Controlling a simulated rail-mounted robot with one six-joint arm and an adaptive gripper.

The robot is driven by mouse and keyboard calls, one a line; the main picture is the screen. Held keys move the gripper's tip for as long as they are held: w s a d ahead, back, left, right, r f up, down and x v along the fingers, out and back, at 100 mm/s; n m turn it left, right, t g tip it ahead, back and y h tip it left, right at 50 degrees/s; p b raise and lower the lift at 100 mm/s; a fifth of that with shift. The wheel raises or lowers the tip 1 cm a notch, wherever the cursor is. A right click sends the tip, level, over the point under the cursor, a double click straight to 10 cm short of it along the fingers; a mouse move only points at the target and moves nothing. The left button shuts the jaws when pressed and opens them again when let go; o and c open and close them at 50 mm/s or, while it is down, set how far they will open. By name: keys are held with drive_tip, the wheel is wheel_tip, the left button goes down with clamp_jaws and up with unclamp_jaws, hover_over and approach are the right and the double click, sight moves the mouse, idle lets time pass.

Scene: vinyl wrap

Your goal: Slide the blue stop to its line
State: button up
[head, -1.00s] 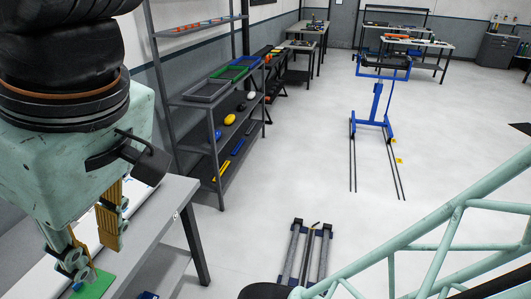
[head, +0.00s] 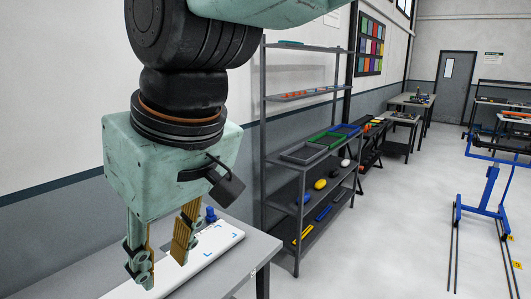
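My gripper (head: 163,271) is at the lower left of the head view, pointing down over a white board (head: 218,243) on a grey table. Its two fingers are apart, with nothing visible between them. A small blue piece with a knob (head: 210,215), which looks like the blue stop, stands at the board's far edge, just right of the nearer-to-wall finger and partly behind it. Blue corner marks (head: 235,237) show on the board. I cannot tell which mark is the stop's line. The board's near end is cut off by the frame.
The grey table (head: 262,247) ends to the right of the board. A grey shelf rack (head: 298,225) with trays and coloured items stands beyond it. A blue wheeled stand (head: 483,210) is at far right. The floor between is clear.

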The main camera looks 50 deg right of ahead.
drive_tip(key=w+d, duration=0.4)
drive_tip(key=w, duration=0.5)
drive_tip(key=w+d+p, duration=0.1)
drive_tip(key=w+d, duration=0.3)
drive_tip(key=w, duration=0.5)
drive_tip(key=w+d, duration=0.5)
drive_tip(key=w, duration=0.4)
drive_tip(key=p, duration=0.3)
hover_over(211, 208)
drive_tip(key=s, duration=0.5)
wheel_tip(211, 208, down, 28)
drive_tip(key=shift+w+r, duration=0.2)
drive_tip(key=shift+r, duration=0.05)
drive_tip(key=shift+f, duration=0.15)
drive_tip(key=shift+x, duration=6.7)
drive_tip(key=shift+w+d, duration=0.1)
drive_tip(key=shift+w, duration=0.1)
